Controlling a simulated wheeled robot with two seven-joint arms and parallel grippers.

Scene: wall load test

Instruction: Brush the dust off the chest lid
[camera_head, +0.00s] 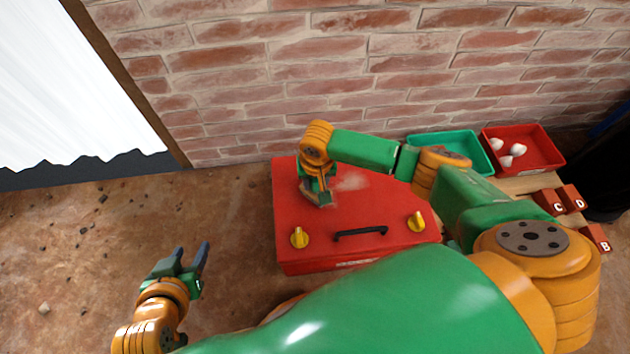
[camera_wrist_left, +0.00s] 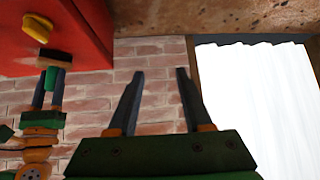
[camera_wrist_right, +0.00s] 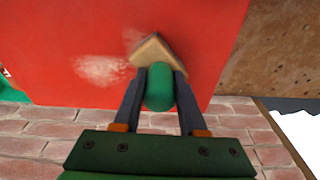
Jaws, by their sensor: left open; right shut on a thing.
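The red chest (camera_head: 290,255) stands against the brick wall, lid shut, with two yellow latches and a black handle on its front side. A pale dust patch (camera_head: 352,181) lies on the lid, and it also shows in the right wrist view (camera_wrist_right: 103,70). My right gripper (camera_head: 318,190) is over the left part of the lid, shut on the green handle of a brush (camera_wrist_right: 155,48) with a wooden head. The brush head is beside the dust; whether it touches the lid I cannot tell. My left gripper (camera_head: 193,250) is open and empty, left of the chest.
A green bin (camera_head: 425,137) and a red bin (camera_head: 555,165) holding white lumps stand right of the chest. Red blocks marked with letters (camera_head: 548,202) are at the right. A white curtain (camera_head: 70,90) hangs at the left. The floor left of the chest is mostly free, with small debris.

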